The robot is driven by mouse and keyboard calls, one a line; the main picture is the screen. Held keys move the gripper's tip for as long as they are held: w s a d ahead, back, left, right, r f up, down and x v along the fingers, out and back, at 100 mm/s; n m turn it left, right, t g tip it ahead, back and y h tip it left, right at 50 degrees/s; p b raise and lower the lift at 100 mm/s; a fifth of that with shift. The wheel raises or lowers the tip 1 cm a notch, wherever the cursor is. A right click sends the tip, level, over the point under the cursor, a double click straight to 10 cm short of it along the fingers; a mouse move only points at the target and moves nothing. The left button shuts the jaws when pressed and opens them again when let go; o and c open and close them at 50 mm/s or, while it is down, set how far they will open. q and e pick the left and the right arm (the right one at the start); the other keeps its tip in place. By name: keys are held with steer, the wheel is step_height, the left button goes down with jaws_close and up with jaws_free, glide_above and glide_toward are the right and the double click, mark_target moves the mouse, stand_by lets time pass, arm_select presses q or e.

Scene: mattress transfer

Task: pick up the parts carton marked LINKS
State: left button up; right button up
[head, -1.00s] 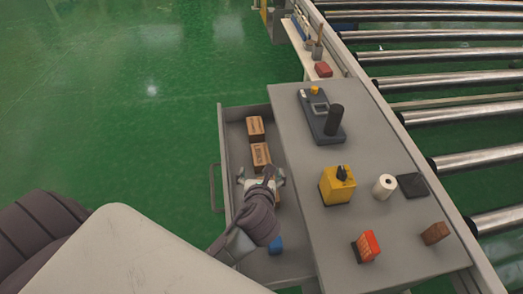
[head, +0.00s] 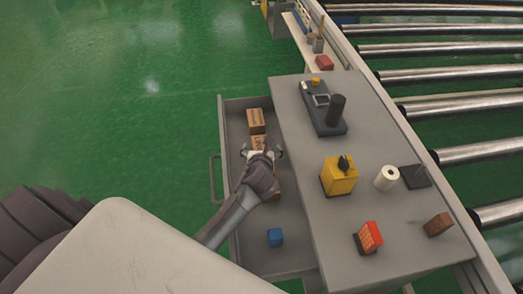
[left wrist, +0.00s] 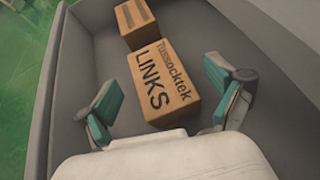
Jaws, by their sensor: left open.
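The LINKS carton (left wrist: 165,85) is a brown box with dark lettering, lying in the open drawer (head: 236,117). In the left wrist view it lies ahead of and partly between the two green-padded fingers of my left gripper (left wrist: 160,95), which is open. No finger visibly touches it. In the head view the carton (head: 259,142) is partly covered by my left gripper (head: 262,150), which is over the drawer. My right gripper is not in view.
Another brown carton (head: 256,120) sits beyond it, and a blue block (head: 275,237) lies near the drawer's front. The grey worktop (head: 310,195) on the right holds a yellow box (head: 338,176), a white roll (head: 387,178) and a dark device (head: 322,112). Rollers run farther right.

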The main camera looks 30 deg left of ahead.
arm_select(q)
steer(key=c, duration=1.5)
steer(key=shift+c, duration=0.2)
